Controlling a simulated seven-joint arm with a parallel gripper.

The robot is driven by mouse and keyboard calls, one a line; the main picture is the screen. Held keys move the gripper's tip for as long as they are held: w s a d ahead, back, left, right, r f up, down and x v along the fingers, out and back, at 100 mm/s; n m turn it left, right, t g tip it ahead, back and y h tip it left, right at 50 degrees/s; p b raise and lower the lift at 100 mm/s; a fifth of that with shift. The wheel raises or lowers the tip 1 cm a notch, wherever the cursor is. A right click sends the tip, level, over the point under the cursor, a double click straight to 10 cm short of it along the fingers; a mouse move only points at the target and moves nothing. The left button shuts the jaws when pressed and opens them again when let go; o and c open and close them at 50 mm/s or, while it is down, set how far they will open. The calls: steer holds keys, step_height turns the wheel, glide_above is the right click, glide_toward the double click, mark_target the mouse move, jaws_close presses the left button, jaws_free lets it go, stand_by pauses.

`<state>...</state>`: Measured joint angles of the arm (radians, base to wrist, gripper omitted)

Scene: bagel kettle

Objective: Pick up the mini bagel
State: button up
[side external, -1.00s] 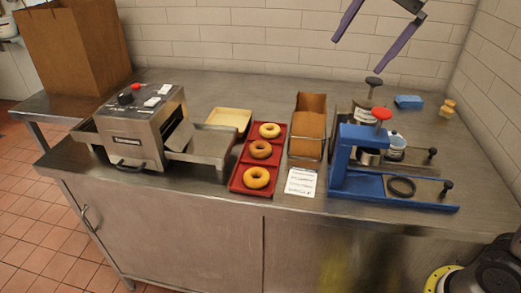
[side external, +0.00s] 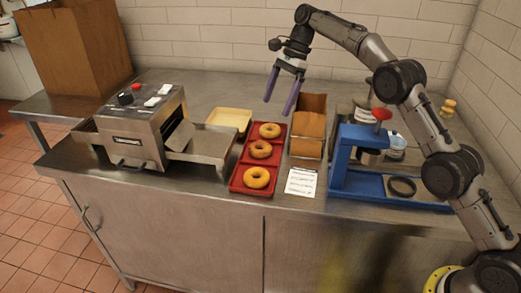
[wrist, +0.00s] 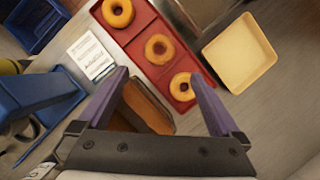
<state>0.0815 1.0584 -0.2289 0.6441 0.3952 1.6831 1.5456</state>
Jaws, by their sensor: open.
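The far one looks slightly smallest, but I cannot tell for certain which is the mini bagel. My gripper (side external: 279,106) is open and empty, fingers down, above the tray's far end. In the wrist view, the far bagel (wrist: 174,87) shows between the fingertips, close to the right finger; the middle (wrist: 149,48) and front (wrist: 107,14) bagels lie beyond.
A brown open bin (side external: 307,124) stands right of the tray, with a white card (side external: 301,190) in front. A blue press (side external: 343,155) stands further right. A pale yellow tray (side external: 246,116) and a metal toaster-like machine (side external: 134,151) are on the left. Bare counter lies behind.

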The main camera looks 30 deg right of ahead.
mark_target(262, 143)
steer(key=x, duration=1.4)
steer(key=c, duration=1.1)
steer(key=shift+r, duration=0.1)
